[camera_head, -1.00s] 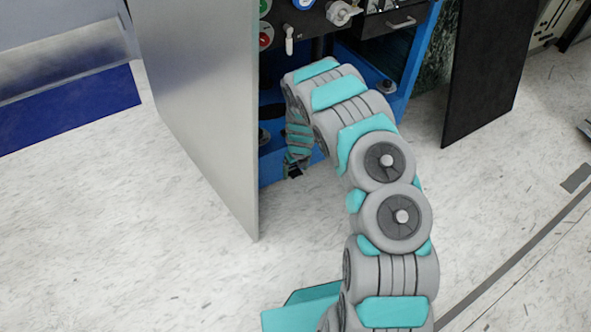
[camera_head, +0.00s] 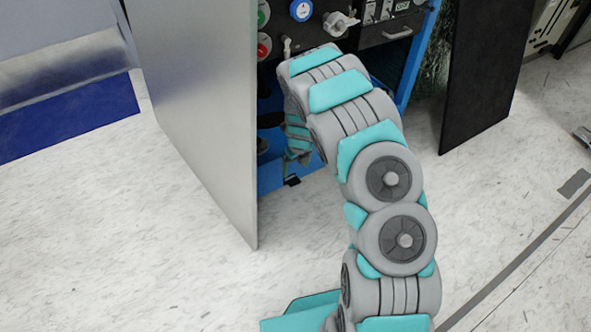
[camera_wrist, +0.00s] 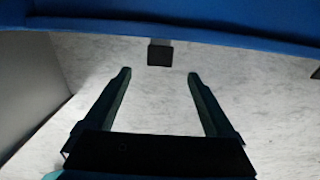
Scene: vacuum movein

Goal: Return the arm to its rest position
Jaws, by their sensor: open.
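My arm reaches from the bottom of the head view up to the front of a blue cabinet (camera_head: 272,178), where it bends downward. The end of the arm is partly hidden behind its own links there. In the wrist view my gripper (camera_wrist: 160,78) has its two fingers spread well apart, with nothing between them but pale floor. The cabinet's blue lower edge (camera_wrist: 100,27) runs across the top of the wrist view, with a small dark block (camera_wrist: 160,55) under it, just beyond the fingertips.
A grey metal door (camera_head: 195,110) stands open left of my arm, and a black door (camera_head: 485,75) stands open to the right. The cabinet's control panel (camera_head: 300,35) has knobs and a drawer handle (camera_head: 397,34). The speckled floor (camera_head: 120,230) is clear at left.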

